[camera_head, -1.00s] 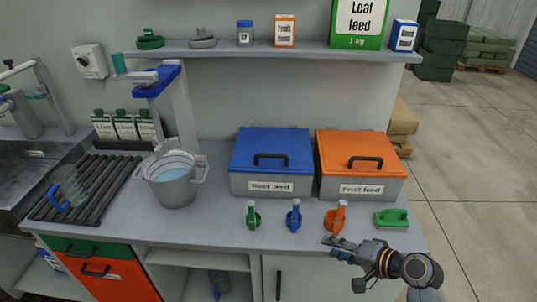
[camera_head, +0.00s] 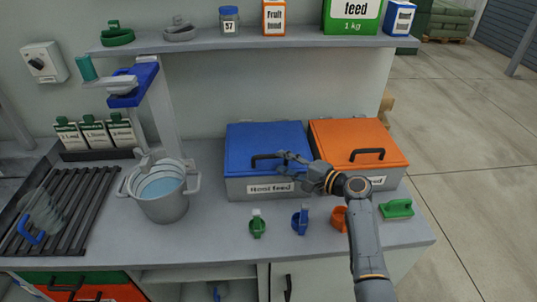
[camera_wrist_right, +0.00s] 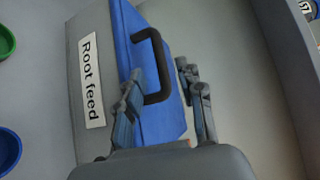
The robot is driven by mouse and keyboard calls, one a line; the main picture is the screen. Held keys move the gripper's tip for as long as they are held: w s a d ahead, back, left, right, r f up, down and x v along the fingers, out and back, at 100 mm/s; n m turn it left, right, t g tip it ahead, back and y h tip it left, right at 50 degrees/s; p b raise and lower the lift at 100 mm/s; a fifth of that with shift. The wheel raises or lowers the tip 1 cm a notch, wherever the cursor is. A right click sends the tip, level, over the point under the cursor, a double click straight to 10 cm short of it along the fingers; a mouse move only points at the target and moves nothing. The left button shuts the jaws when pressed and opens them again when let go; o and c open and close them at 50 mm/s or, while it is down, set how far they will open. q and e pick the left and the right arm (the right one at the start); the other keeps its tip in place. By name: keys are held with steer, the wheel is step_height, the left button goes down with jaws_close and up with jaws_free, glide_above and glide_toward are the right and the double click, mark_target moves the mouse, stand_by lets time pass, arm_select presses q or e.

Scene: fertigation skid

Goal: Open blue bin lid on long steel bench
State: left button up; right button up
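The blue bin lid (camera_head: 262,140) is closed on a grey bin labelled "Root feed" (camera_head: 270,188) on the steel bench (camera_head: 215,222). Its black handle (camera_head: 267,156) lies along the lid's front part. My right gripper (camera_head: 284,160) is over the lid at the right end of the handle. In the right wrist view its two fingers (camera_wrist_right: 160,85) are apart, and the near end of the handle (camera_wrist_right: 160,70) shows between them. I cannot tell whether a finger touches the handle. The blue lid also fills the middle there (camera_wrist_right: 135,60). My left gripper is not in view.
An orange-lidded bin (camera_head: 350,138) stands right beside the blue one, with my right arm passing in front. Green (camera_head: 257,225), blue (camera_head: 300,222) and orange (camera_head: 339,218) scoops and a green brush (camera_head: 397,208) lie in front. A steel bucket (camera_head: 162,195) stands left. A shelf (camera_head: 270,42) runs above.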

mark_target(272, 158)
steer(key=x, duration=0.5)
steer(key=shift+w, duration=0.1)
steer(key=shift+w+a+f, duration=0.1)
steer(key=shift+w+a, duration=0.3)
steer(key=shift+a, duration=0.1)
steer(key=shift+c, duration=0.4)
jaws_close()
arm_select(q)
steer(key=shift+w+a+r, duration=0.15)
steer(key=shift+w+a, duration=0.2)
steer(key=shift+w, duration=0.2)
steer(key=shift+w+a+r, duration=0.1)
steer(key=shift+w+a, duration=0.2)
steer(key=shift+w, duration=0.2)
